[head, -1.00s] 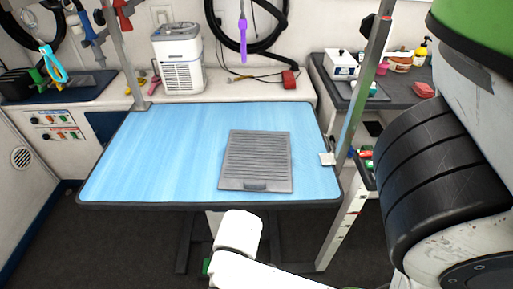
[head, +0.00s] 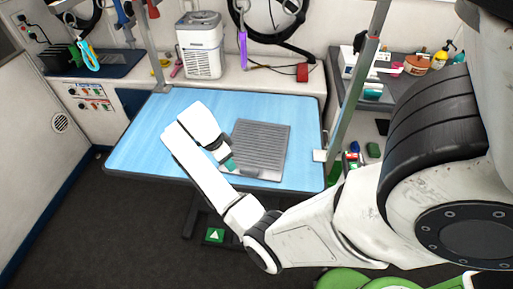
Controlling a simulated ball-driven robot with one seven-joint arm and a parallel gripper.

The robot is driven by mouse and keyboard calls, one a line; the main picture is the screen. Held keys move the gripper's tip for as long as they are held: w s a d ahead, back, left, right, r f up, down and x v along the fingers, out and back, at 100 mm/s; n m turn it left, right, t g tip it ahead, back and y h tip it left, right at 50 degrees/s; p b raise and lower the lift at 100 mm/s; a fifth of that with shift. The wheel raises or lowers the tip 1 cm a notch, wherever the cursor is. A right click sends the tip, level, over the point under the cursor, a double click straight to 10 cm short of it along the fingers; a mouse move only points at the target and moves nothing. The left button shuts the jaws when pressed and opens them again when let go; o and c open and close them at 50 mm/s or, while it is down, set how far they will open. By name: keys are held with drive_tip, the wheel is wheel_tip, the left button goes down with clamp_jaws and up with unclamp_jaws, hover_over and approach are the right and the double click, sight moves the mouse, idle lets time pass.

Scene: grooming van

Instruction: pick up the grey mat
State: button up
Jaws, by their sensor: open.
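The grey mat (head: 264,143) is a ribbed rectangle lying flat on the blue table top (head: 146,145), right of its middle. My white arm reaches over the table from the front right. My gripper (head: 230,165) points down at the near left edge of the mat and is open. It covers a small part of that edge. I cannot tell whether its fingers touch the mat.
A metal post (head: 357,95) with a small clamp stands at the table's right edge. Another post (head: 148,45) rises at the back left. A white appliance (head: 200,50) stands on the counter behind. The table's left half is mostly clear.

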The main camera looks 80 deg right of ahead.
drive_tip(key=s+d+r+m+g+y, duration=0.15)
drive_tip(key=d+m, duration=0.25)
drive_tip(key=m, duration=0.4)
drive_tip(key=m+b, duration=0.2)
drive_tip(key=b, duration=0.1)
hover_over(248, 169)
drive_tip(key=w, duration=0.2)
drive_tip(key=shift+g+y, duration=0.35)
drive_tip(key=f, duration=0.3)
drive_tip(key=d+f, duration=0.1)
drive_tip(key=f, duration=0.1)
drive_tip(key=shift+w, duration=0.1)
drive_tip(key=f, duration=0.1)
drive_tip(key=s+f, duration=0.1)
drive_tip(key=a+f, duration=0.1)
drive_tip(key=shift+s+f, duration=0.25)
drive_tip(key=shift+s, duration=0.05)
drive_tip(key=shift+s+f, duration=0.15)
drive_tip(key=shift+f, duration=0.4)
drive_tip(key=shift+c, duration=0.4)
clamp_jaws()
